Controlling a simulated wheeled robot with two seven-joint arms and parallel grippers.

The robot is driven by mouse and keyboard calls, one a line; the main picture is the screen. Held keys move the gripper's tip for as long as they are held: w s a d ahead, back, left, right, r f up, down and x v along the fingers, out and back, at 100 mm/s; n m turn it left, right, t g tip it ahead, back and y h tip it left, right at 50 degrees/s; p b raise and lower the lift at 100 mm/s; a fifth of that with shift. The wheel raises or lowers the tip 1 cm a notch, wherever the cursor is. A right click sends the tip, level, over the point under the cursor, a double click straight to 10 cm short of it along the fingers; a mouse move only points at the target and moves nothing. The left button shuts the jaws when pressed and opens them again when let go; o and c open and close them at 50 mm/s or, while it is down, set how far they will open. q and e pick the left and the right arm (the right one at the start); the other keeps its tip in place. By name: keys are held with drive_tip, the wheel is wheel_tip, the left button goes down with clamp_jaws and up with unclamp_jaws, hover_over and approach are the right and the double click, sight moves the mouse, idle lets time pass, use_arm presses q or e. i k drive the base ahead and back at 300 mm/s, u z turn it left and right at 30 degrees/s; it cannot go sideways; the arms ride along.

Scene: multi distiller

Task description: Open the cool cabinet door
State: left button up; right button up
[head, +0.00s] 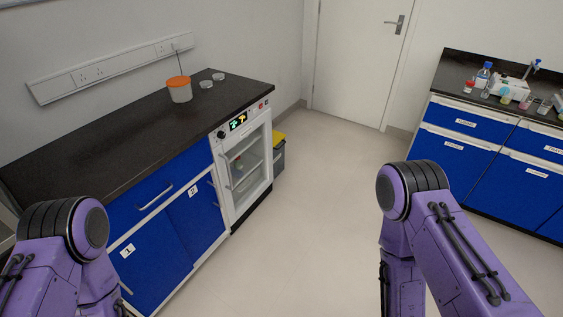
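The cool cabinet (242,163) is a white unit with a glass door (245,170), built in under the right end of the dark counter at left. Its door looks shut. A vertical handle (227,173) runs along the door's left side. A control panel with lit displays (238,121) sits above the door. Shelves with small items show dimly through the glass. My two purple arms come in at the lower left and lower right, well short of the cabinet. Neither gripper is in view.
The dark counter (110,135) with blue cupboards (150,255) runs along the left wall. An orange-lidded container (179,90) stands on it. A yellow-lidded bin (279,152) stands beyond the cabinet. A second bench (470,130) is at right. The floor (320,190) between is clear.

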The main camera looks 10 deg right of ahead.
sight(244, 161)
drive_tip(key=z, duration=0.5)
drive_tip(key=i, duration=0.9)
drive_tip(key=z, duration=0.15)
